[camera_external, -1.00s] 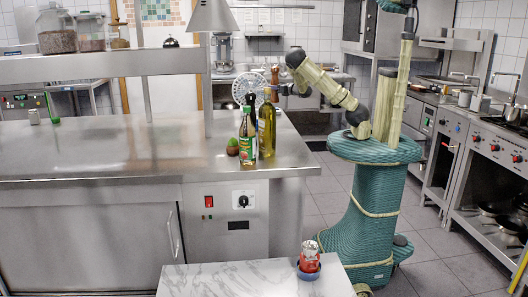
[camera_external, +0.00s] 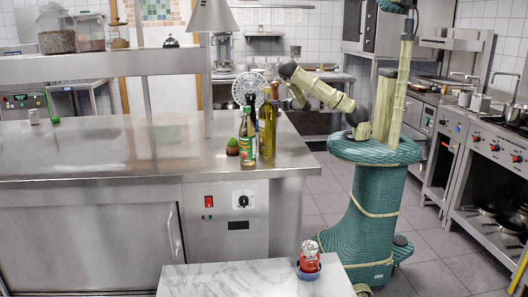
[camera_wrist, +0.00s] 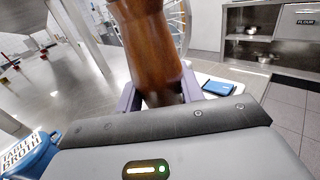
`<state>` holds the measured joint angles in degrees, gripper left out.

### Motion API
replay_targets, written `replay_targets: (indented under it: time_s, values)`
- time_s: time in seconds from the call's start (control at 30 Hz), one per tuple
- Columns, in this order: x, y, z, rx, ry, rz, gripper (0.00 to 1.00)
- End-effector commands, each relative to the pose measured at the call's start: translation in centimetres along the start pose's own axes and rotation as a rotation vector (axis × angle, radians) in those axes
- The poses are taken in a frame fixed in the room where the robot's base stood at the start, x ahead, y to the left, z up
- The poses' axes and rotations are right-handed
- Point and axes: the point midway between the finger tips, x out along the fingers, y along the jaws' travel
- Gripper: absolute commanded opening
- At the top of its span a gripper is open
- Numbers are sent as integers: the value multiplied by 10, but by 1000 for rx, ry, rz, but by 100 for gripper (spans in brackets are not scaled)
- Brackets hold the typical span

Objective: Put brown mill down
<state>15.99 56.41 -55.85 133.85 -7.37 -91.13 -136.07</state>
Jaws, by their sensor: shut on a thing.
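The brown mill (camera_wrist: 152,48) is a tall, glossy wooden piece in the wrist view, with its top cut off by the picture edge. In the external view, the mill (camera_external: 275,89) is small and partly hidden, just behind the bottles near the counter's right end. My gripper (camera_external: 285,103) is there too, low by the far edge of the steel counter (camera_external: 110,145). I cannot tell whether the mill touches a surface.
A yellow oil bottle (camera_external: 266,132) and a labelled sauce bottle (camera_external: 247,138) stand close in front of the mill. A white fan (camera_external: 247,88) stands behind.

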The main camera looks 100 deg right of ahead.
Motion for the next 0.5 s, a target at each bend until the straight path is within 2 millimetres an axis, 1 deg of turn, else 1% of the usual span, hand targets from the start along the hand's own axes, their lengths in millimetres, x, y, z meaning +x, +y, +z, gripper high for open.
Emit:
replay_targets:
  time_s: [0.03,0.1,0.37,0.5]
  values:
    - [0,-1,-8,0,0,-2,7]
    - [0,-1,-13,0,-2,-1,7]
    - [0,0,-14,0,-3,0,7]
    - [0,0,-18,0,-3,0,7]
